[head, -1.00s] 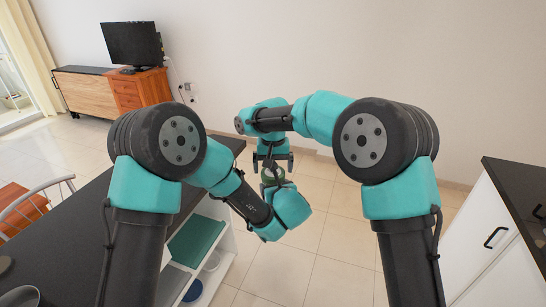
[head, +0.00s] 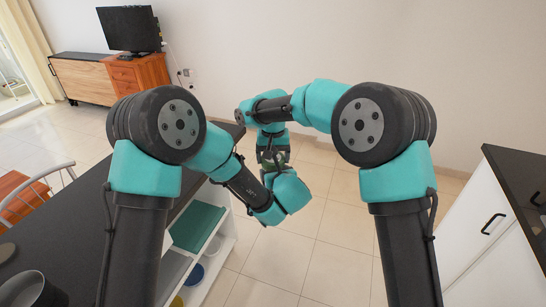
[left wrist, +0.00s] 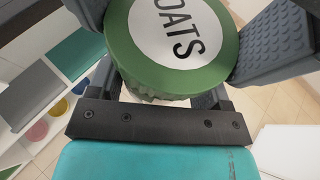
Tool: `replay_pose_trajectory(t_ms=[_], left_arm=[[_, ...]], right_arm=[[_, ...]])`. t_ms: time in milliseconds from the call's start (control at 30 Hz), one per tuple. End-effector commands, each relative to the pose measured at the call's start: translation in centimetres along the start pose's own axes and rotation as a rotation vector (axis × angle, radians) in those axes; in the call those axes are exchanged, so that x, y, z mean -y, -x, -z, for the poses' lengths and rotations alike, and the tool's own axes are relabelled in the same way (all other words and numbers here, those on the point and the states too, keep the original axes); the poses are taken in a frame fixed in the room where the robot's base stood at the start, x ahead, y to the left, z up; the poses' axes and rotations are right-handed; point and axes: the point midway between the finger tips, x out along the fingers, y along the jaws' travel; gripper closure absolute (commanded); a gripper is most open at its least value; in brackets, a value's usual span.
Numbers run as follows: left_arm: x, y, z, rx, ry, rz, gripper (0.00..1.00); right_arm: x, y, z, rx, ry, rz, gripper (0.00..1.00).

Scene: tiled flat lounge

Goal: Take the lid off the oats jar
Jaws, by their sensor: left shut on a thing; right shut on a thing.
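The oats jar's green lid, with a white OATS label, fills the top middle of the left wrist view (left wrist: 215,72). My left gripper's dark ridged fingers flank the lid on both sides (left wrist: 170,35) and are shut on it. My right gripper (head: 273,156) points down in the middle of the head view and is shut on the jar. Its dark palm bar and fingers also show below the lid in the left wrist view (left wrist: 160,105). The jar's body is mostly hidden. My left wrist hides the left fingers in the head view.
A dark counter (head: 70,235) runs along the left, with white open shelves (head: 215,265) holding a green box and bowls. A white cabinet (head: 485,240) with a dark top stands at the right. The tiled floor (head: 330,250) between them is clear.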

Motion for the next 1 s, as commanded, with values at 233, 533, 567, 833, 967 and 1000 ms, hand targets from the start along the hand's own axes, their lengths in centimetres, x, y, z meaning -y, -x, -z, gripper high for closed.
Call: replay_pose_trajectory(t_ms=[233,533,567,833,967,1000], left_arm=[[-0.04,-0.02,-0.06,0.001,0.001,-0.001,0.94],[-0.05,-0.02,-0.06,0.001,0.001,-0.001,0.94],[-0.05,-0.03,-0.06,0.001,0.001,-0.002,0.94],[-0.06,-0.03,-0.06,0.001,0.001,-0.002,0.94],[-0.07,-0.03,-0.06,0.001,0.001,-0.002,0.94],[-0.07,-0.03,-0.06,0.001,0.002,-0.002,0.94]], right_arm=[[-0.05,0.01,0.01,0.000,0.058,0.000,0.47],[-0.06,0.04,0.02,0.000,0.401,0.000,0.47],[-0.05,0.04,0.02,0.000,0.435,0.000,0.47],[-0.07,0.05,0.03,0.000,0.571,0.000,0.47],[-0.07,0.05,0.03,0.000,0.569,0.000,0.47],[-0.08,0.06,0.04,0.000,0.569,0.000,0.47]])
